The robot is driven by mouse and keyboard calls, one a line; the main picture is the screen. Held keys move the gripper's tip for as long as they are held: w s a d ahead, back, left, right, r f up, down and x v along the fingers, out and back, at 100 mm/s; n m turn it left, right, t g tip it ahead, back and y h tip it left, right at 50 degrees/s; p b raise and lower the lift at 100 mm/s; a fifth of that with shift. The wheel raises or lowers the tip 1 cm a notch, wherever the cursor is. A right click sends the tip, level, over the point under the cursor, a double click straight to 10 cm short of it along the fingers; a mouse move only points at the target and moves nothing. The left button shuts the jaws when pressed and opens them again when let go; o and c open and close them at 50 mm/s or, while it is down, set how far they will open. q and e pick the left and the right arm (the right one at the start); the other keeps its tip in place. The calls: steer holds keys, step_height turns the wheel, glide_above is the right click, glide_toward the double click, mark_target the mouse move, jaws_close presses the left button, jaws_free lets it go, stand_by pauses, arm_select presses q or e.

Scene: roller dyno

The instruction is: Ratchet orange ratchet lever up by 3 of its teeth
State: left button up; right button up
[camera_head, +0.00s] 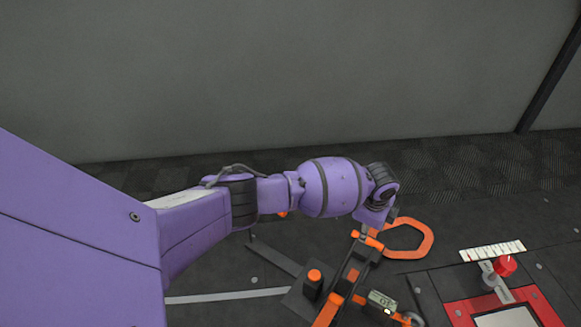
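Orange parts show on a dark mechanism at lower centre: a loop-shaped handle (428,241) at its far right and a slanted bar (327,312) at the bottom edge. I cannot tell for sure which is the orange ratchet lever; its teeth cannot be made out. My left arm comes in from the left, its purple wrist above the mechanism. My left gripper (371,233) points down close beside the loop handle, largely hidden by the wrist; its finger opening and any contact cannot be told. My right gripper is not in view.
A black block with an orange knob (314,275) and a small display (382,300) stand by the mechanism. At right are a red-framed panel (540,304), a red knob (505,265) and a white scale (492,251). A grey wall (300,80) rises behind.

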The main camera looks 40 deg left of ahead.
arm_select(q)
steer(key=f+b, duration=0.1)
steer(key=f, duration=0.1)
steer(key=w+f+b, duration=0.1)
steer(key=f+b, duration=0.1)
steer(key=f, duration=0.1)
steer(key=shift+w+f, duration=0.25)
steer(key=shift+f, duration=0.05)
jaws_close()
